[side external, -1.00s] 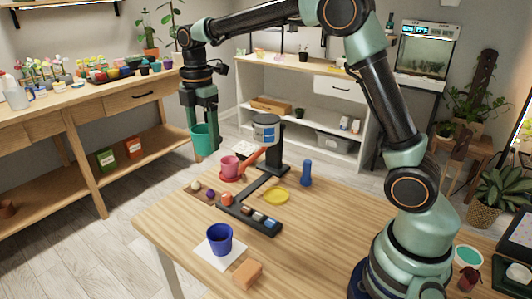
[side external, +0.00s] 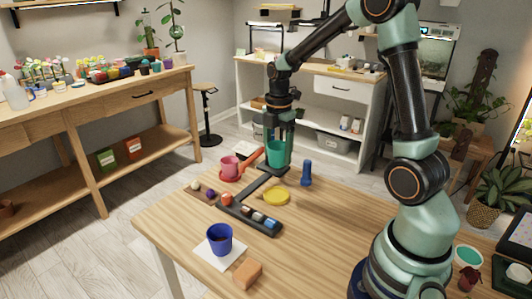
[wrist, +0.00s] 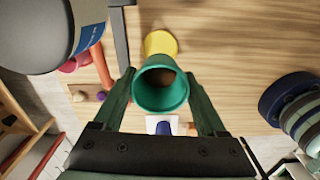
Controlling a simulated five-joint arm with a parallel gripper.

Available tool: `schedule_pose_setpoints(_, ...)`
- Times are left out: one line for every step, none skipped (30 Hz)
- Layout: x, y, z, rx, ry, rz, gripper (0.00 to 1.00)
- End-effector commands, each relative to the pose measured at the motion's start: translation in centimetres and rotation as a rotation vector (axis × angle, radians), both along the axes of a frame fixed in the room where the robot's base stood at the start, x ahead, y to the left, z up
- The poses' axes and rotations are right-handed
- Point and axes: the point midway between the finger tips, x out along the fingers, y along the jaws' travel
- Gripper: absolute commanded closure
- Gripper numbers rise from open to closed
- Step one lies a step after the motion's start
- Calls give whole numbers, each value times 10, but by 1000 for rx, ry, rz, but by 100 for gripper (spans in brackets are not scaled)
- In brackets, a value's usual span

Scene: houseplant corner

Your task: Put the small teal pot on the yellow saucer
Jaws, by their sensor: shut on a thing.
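My gripper (side external: 277,135) is shut on the small teal pot (side external: 276,153), with a finger on either side of it. It holds the pot upright in the air, near the far edge of the table. In the wrist view the teal pot (wrist: 160,88) sits between both fingers and its open top faces the camera. The yellow saucer (side external: 276,196) lies flat and empty on the wooden table, below and in front of the pot. The saucer also shows in the wrist view (wrist: 160,42), just beyond the pot's rim.
A dark stand (side external: 248,211) with a long base holding small items lies left of the saucer. A blue bottle-like object (side external: 306,173) stands to its right. The table's right middle is clear.

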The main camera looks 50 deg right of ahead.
Motion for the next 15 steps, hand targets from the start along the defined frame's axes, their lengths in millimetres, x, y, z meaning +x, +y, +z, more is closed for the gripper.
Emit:
schedule_pose_setpoints(-1, 1, -15, 3, 7, 0, 80)
schedule_pose_setpoints(-1, 1, -22, 3, 7, 0, 80)
schedule_pose_setpoints(-1, 1, -31, 3, 7, 0, 80)
schedule_pose_setpoints(-1, 1, -38, 3, 7, 0, 80)
schedule_pose_setpoints(-1, 1, -44, 3, 6, 0, 80)
schedule_pose_setpoints(-1, 1, -52, 2, 5, 0, 80)
schedule_pose_setpoints(-1, 1, -57, 3, 6, 0, 80)
schedule_pose_setpoints(-1, 1, -61, 1, 4, 0, 80)
schedule_pose_setpoints(-1, 1, -66, 1, 4, 0, 80)
schedule_pose_setpoints(0, 0, -69, 1, 3, 0, 80)
schedule_pose_setpoints(0, 0, -71, 0, 2, 0, 80)
schedule_pose_setpoints(0, 0, -73, 0, 1, 0, 80)
schedule_pose_setpoints(0, 0, -74, 0, 1, 0, 80)
schedule_pose_setpoints(0, 0, -76, 1, 2, 0, 80)
schedule_pose_setpoints(0, 0, -80, 1, 3, 0, 80)
